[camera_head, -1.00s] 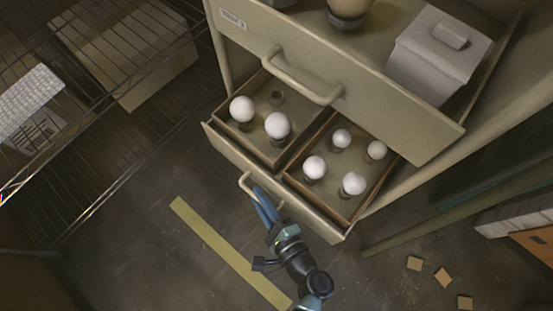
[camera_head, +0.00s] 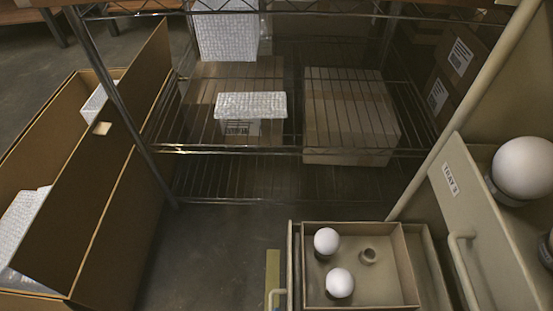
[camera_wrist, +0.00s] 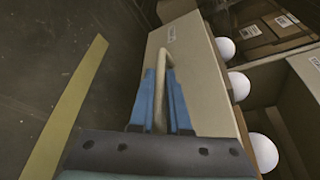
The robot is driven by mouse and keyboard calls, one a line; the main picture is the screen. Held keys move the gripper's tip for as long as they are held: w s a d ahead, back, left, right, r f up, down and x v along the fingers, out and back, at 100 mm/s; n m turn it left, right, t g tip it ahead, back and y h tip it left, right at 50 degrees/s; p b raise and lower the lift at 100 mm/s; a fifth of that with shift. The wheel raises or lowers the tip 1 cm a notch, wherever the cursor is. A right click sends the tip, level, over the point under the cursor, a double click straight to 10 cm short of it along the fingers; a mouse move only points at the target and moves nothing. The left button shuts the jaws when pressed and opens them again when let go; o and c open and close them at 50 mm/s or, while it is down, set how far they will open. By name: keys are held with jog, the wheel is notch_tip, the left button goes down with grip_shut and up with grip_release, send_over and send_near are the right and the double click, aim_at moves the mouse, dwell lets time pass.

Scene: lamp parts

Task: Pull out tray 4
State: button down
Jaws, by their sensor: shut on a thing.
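The lower drawer (camera_head: 291,262) stands pulled out below the one labelled TRAY 3, with an inner box (camera_head: 405,265) of white bulbs (camera_head: 326,241) on top. Its handle (camera_head: 273,297) shows at the bottom edge of the head view. In the wrist view, my gripper (camera_wrist: 160,78) has its blue fingers either side of the handle (camera_wrist: 159,110) and is shut on it. The drawer front (camera_wrist: 205,90) lies right of the fingers.
The upper drawer (camera_head: 480,215), labelled TRAY 3, overhangs at the right with a bulb (camera_head: 522,168). A wire shelf (camera_head: 240,150) with boxes stands behind. An open cardboard box (camera_head: 110,210) stands left. Bare floor with a yellow strip (camera_wrist: 70,105) lies beside the drawer.

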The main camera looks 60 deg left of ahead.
jog(key=c, duration=0.9)
grip_release()
jog(key=shift+d, duration=0.1)
jog(key=p+v, duration=0.5)
jog(key=v, duration=0.8)
